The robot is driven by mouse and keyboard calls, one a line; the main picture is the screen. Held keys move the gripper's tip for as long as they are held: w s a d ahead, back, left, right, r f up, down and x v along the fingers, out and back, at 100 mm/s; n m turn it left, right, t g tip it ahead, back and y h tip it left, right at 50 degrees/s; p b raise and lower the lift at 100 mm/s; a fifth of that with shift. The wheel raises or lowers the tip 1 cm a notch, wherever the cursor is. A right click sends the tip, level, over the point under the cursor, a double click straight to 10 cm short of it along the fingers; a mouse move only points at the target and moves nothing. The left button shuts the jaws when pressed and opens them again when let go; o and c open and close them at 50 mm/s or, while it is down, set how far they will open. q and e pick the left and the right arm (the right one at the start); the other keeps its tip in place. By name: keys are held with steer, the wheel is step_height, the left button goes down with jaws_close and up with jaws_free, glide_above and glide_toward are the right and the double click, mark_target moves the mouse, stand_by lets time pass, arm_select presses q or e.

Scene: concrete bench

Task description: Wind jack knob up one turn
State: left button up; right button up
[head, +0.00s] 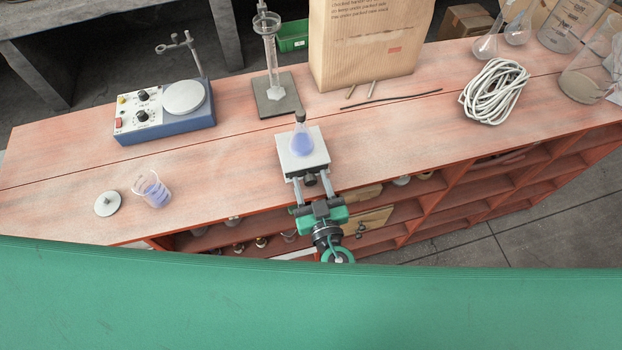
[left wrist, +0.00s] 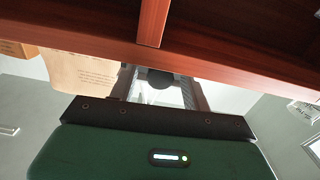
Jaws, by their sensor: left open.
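The lab jack (head: 318,161) has a pale square top plate and stands near the front edge of the bench. A small conical flask (head: 302,142) with bluish-violet liquid stands upright on the plate. The dark jack knob (head: 310,180) faces the front. My left gripper (head: 311,178) is open, its two fingers pointing at the jack, one on each side of the knob. In the left wrist view the knob (left wrist: 160,79) shows as a dark shape between the spread fingers (left wrist: 160,88); I cannot tell whether either finger touches it. My right gripper is not in view.
A beaker (head: 152,189) and a round lid-like disc (head: 108,203) sit to the left. A blue stirrer (head: 166,122), a burette stand (head: 274,95), a paper sack (head: 365,45) and coiled cable (head: 494,91) stand behind. The bench edge and open shelves (head: 470,185) lie close to my gripper.

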arm_select(q)
steer(key=c, duration=1)
steer(key=shift+f+m+b, duration=0.2)
steer(key=shift+m+b, duration=0.6)
steer(key=shift+b, duration=0.3)
steer(key=shift+m+b, duration=0.5)
steer(key=shift+m, duration=0.2)
steer(key=shift+r+m+b, duration=0.2)
steer(key=shift+m+b, duration=0.1)
steer(key=shift+m, duration=0.3)
steer(key=o, duration=1)
